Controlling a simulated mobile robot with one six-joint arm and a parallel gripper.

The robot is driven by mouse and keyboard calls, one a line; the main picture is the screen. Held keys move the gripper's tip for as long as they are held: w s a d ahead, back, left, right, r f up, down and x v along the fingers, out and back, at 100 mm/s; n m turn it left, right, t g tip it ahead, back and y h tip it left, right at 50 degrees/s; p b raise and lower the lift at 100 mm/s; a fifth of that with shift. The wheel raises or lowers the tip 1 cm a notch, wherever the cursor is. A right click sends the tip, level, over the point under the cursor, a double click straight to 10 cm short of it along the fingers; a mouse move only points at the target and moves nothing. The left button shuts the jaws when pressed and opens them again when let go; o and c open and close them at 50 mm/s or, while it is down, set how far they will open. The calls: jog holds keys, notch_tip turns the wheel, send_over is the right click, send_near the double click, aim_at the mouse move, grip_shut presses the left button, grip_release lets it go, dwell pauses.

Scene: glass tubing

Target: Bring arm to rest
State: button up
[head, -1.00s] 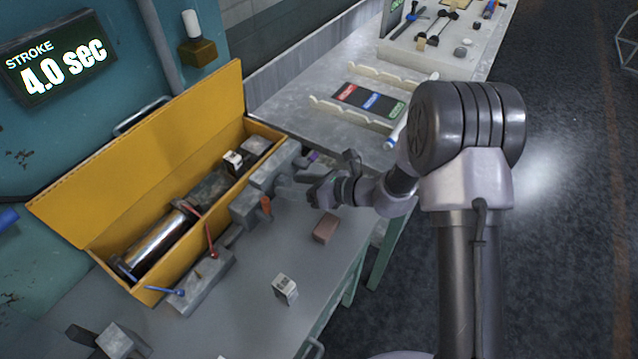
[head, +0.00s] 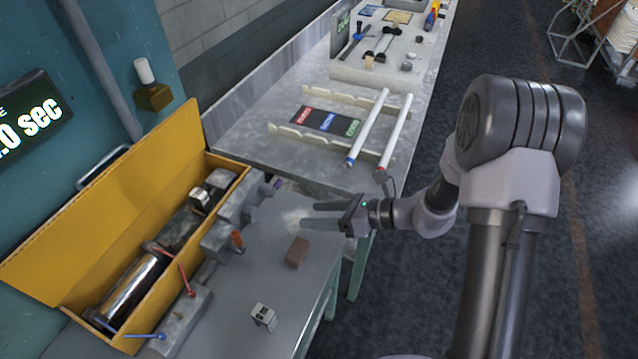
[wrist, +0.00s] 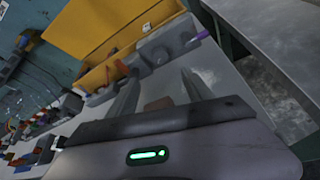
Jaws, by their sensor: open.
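My gripper (head: 318,218) is open and empty in the head view. It is level over the right edge of the near grey bench (head: 300,290), with its fingers pointing left. In the wrist view my gripper (wrist: 158,90) shows two spread fingers with nothing between them that I can see held. A brown block (head: 297,252) lies on the bench below and left of the fingers; in the wrist view the brown block (wrist: 158,103) shows beyond the gripper body.
A yellow open box (head: 60,235) with a metal cylinder (head: 140,285) stands at left. A small white block (head: 263,316) lies near the bench front. Two white tubes (head: 368,128) (head: 396,135) lie across racks on the far bench.

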jog(key=s+r+n+g+h+b, duration=0.2)
jog(key=s+r+n+g+h, duration=0.15)
jog(key=s+r+n, duration=0.8)
jog(key=s+d+r+n+t+h+b, duration=0.1)
jog(key=s+d+r+n+t+h, duration=0.4)
jog(key=s+d+n+h, duration=0.3)
jog(key=s+d+n, duration=0.1)
jog(key=d, duration=0.2)
jog(key=shift+t, duration=0.35)
